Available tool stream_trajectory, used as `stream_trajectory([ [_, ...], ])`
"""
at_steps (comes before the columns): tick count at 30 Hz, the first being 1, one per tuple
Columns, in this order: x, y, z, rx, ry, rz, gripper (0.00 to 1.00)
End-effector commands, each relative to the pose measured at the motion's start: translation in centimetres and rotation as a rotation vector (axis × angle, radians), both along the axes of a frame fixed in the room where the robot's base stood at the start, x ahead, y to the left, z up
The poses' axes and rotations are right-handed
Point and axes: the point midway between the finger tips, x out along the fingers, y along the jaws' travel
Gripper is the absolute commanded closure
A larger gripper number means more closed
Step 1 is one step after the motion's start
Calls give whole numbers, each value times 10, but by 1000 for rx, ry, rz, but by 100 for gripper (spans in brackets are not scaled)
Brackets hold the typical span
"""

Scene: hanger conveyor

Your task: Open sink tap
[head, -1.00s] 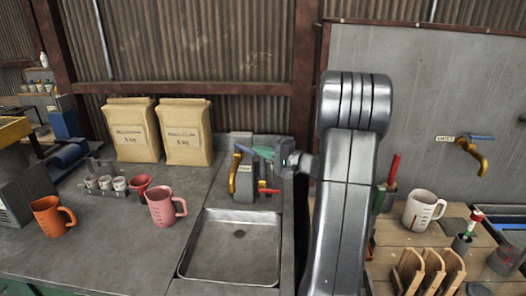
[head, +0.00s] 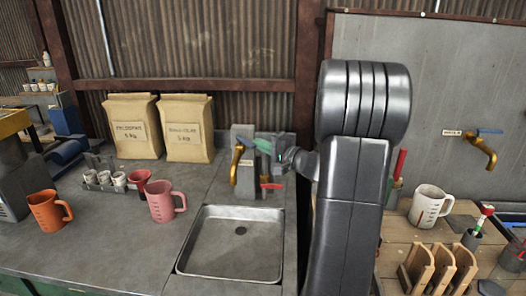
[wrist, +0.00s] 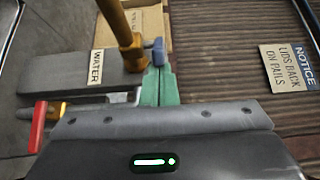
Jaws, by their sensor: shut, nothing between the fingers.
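The sink tap (head: 236,167) is a brass spout on a grey block behind the metal sink. Its blue lever (head: 246,142) sits on top; the lever's end also shows in the wrist view (wrist: 158,52). My gripper (head: 263,146) has green fingers, shut and empty, just right of the blue lever. In the wrist view the fingertips (wrist: 158,74) lie right at the lever's end; I cannot tell whether they touch it. A WATER label (wrist: 97,67) is on the grey block. No water shows from the spout.
A red lever (head: 272,186) sits low on the same block, near my gripper. The sink (head: 233,270) is empty. A pink jug (head: 163,203) and an orange jug (head: 48,211) stand left. Another brass tap (head: 482,150) is on the right wall.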

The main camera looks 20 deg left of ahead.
Motion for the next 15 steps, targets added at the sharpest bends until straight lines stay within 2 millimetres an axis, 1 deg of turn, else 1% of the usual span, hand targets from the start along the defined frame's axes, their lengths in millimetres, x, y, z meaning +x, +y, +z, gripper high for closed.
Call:
stream_trajectory([
  [1,-4,1,-6,1,-4,-21,100],
  [5,-10,3,-6,2,-4,-87,100],
  [15,-23,10,-4,0,-2,-80,100],
])
